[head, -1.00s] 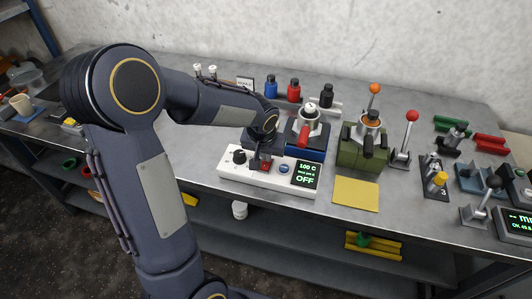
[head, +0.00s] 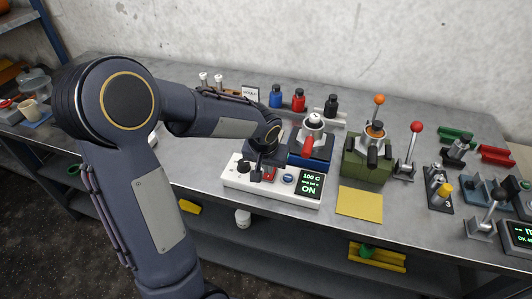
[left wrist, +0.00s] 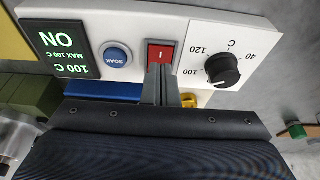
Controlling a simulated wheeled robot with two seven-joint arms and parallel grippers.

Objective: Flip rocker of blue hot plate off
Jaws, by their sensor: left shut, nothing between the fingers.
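The white control panel (head: 232,182) stands in front of the blue hot plate (head: 309,160). Its display (head: 311,184) reads 100 C and ON. The red rocker (head: 270,174) is partly hidden by my left gripper (head: 258,175) in the head view. In the left wrist view the rocker (left wrist: 160,53) shows an "I" mark. My left gripper (left wrist: 160,78) is shut and empty, with its tips at the rocker's near edge. I cannot tell whether they touch it. The right gripper is not in view.
A blue SOAK button (left wrist: 117,56) and a black dial (left wrist: 223,69) flank the rocker. An olive hot plate (head: 365,166) stands to the right, behind a yellow pad (head: 360,203). Colored bottles (head: 299,100) stand behind. The bench top left of the panel is partly clear.

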